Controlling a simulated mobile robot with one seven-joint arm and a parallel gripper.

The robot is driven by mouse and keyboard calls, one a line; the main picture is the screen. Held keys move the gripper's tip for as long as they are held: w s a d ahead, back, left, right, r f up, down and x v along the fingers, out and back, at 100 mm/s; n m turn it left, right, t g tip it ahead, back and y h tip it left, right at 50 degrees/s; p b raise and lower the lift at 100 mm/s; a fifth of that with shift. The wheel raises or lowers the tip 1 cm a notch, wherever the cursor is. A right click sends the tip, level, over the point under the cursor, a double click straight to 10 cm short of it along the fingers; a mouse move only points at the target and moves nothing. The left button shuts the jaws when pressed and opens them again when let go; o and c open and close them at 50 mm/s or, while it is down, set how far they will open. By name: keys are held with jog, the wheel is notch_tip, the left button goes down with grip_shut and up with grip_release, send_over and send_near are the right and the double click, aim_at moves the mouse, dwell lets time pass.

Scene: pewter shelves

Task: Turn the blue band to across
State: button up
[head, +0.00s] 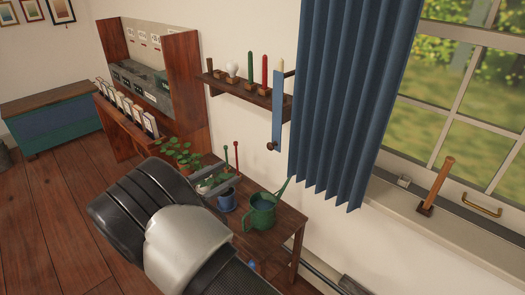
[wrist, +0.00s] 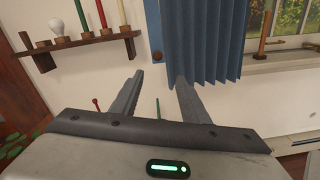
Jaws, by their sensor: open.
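The blue band (head: 278,110) is a flat strip hanging upright at the right end of the small wall shelf, beside the curtain. A dark round knob (head: 272,146) is at its lower end. In the wrist view the band (wrist: 153,25) shows top centre, with the knob just below it. My gripper (wrist: 160,78) is open and empty, its fingers pointing up toward the knob and the curtain's lower edge. In the head view my gripper (head: 222,176) is partly hidden by my arm, apart from the band and lower left of it.
The wooden shelf (head: 235,91) holds candles and a white bulb. A blue curtain (head: 345,100) hangs right of the band. Below, a table (head: 286,227) bears a green watering can (head: 263,211), a blue pot (head: 227,202) and a plant (head: 182,153). A window sill is at right.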

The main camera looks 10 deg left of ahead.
aim_at(268, 148)
jog(key=x, duration=1.7)
jog(key=shift+w+a+b, duration=0.25)
jog(key=shift+a+b, duration=0.05)
jog(key=shift+b, duration=0.1)
grip_shut()
